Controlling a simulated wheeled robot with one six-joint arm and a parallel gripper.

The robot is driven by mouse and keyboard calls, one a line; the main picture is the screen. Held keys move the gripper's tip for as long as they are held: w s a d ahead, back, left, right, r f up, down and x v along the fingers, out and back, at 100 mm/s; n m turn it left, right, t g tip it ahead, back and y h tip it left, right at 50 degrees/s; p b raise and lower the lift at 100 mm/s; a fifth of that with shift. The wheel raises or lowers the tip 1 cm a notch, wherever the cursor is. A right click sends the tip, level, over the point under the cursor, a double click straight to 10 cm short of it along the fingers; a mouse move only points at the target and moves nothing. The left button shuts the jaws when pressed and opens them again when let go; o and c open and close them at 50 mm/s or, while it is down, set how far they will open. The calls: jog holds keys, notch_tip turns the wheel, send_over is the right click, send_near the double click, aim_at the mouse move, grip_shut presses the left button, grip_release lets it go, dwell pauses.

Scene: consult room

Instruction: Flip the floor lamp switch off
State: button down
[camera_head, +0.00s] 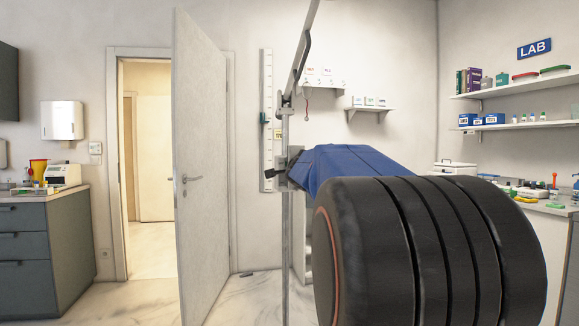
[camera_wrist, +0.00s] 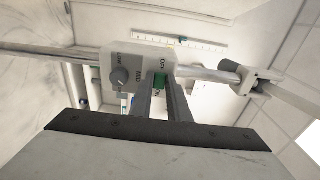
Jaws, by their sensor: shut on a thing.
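A green switch (camera_wrist: 160,77) sits by those labels, partly hidden by my fingers. My gripper (camera_wrist: 161,84) is shut on the switch. Its exact position between OFF and ON cannot be told. The lamp pole (camera_wrist: 205,75) runs across the wrist view. In the head view the thin upright pole (camera_head: 286,240) stands left of centre, with an angled lamp arm (camera_head: 303,48) above; the lamp's head is out of view.
An open door (camera_head: 200,160) stands left of the lamp. A grey cabinet (camera_head: 42,245) is at far left. A counter (camera_head: 548,207) with small items and shelves (camera_head: 520,90) stand at right. A height scale (camera_head: 267,90) is on the wall behind. Marble floor is clear near the door.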

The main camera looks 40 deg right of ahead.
jog(key=shift+r, duration=0.1)
jog(key=c, duration=1.7)
grip_release()
jog(key=shift+a, duration=0.1)
jog(key=shift+s, duration=0.1)
jog(key=v, duration=1.7)
jog(key=shift+s+a, duration=0.1)
jog(key=shift+s, duration=0.05)
